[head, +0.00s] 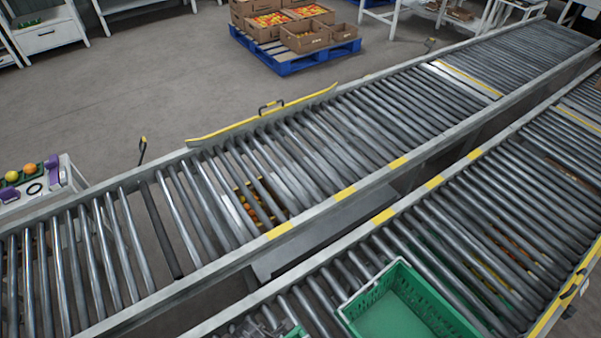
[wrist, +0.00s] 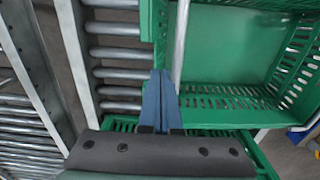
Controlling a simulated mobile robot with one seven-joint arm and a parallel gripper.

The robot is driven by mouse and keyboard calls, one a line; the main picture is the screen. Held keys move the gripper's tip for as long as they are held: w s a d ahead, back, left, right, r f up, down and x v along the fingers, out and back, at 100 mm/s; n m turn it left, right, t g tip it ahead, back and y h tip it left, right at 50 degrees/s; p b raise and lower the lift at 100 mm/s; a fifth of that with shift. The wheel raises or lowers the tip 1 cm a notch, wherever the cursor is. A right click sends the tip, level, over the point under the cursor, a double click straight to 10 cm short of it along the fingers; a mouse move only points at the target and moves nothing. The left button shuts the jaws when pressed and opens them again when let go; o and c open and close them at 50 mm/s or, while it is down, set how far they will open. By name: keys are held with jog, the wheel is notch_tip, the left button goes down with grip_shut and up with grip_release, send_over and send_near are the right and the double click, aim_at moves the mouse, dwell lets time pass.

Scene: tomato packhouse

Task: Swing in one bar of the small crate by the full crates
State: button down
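A green crate (head: 384,319) with slotted walls stands on the near roller conveyor, at the bottom of the head view and cut off there. It looks empty. A grey metal bar (head: 360,293) lies along its left edge. In the wrist view the green crate (wrist: 228,92) fills the upper right, and the bar (wrist: 182,40) runs down to my fingertips. My gripper (wrist: 163,76) has its blue fingers together, with the tips beside the bar's lower end; I cannot tell whether they touch it. Another green crate (wrist: 262,158) shows partly behind my gripper.
Cardboard crates of tomatoes (head: 304,36) stand on a blue pallet (head: 287,66) at the back. Two roller conveyors cross the view, with a narrow gap between them. A yellow-edged rail (head: 250,118) lines the far conveyor. A white cart (head: 62,173) stands at left.

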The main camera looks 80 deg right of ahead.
jog(key=shift+s+a+p, duration=0.7)
jog(key=shift+s+a, duration=0.3)
notch_tip(320, 180, up, 7)
jog(key=p, duration=0.7)
dwell(0.3)
dwell(0.4)
